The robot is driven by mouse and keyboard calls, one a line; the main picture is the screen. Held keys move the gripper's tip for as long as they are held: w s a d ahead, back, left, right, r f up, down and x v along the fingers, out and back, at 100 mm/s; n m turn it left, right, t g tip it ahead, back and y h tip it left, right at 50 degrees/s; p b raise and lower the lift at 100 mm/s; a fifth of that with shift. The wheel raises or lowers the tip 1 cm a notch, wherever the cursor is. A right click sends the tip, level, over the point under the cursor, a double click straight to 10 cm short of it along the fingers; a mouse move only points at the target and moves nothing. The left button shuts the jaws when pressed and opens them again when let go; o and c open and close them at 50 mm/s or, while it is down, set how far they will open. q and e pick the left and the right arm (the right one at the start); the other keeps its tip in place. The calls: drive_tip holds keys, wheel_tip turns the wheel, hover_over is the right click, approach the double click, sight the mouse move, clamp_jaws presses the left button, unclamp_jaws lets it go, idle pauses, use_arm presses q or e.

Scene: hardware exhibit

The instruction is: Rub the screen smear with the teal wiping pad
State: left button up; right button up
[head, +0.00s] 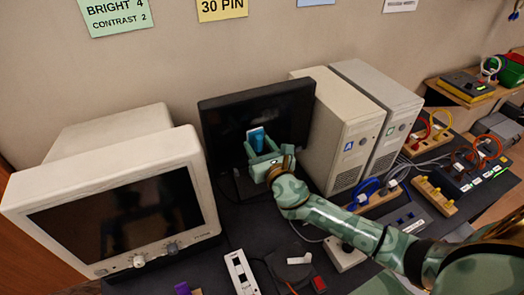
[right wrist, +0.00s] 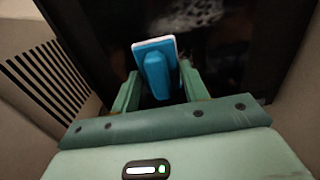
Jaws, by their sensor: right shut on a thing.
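The teal wiping pad (head: 256,140) is in front of the dark flat screen (head: 219,125) in the head view. My right gripper (head: 263,155) is shut on the pad. In the right wrist view the pad (right wrist: 156,68) stands up between the fingers of the gripper (right wrist: 154,90), with its white face toward the screen (right wrist: 245,60). Faint pale marks, perhaps the smear (right wrist: 200,22), show on the screen above the pad. I cannot tell whether the pad touches the screen. My left gripper is not in view.
A bulky beige monitor (head: 110,200) stands left of the screen. Two beige computer towers (head: 335,130) stand close on its right. Cables, connector blocks (head: 435,193) and small switch boxes (head: 242,272) cover the table's right and front.

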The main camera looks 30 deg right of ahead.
drive_tip(key=shift+w+d, duration=0.1)
drive_tip(key=shift+w, duration=1)
idle(0.6)
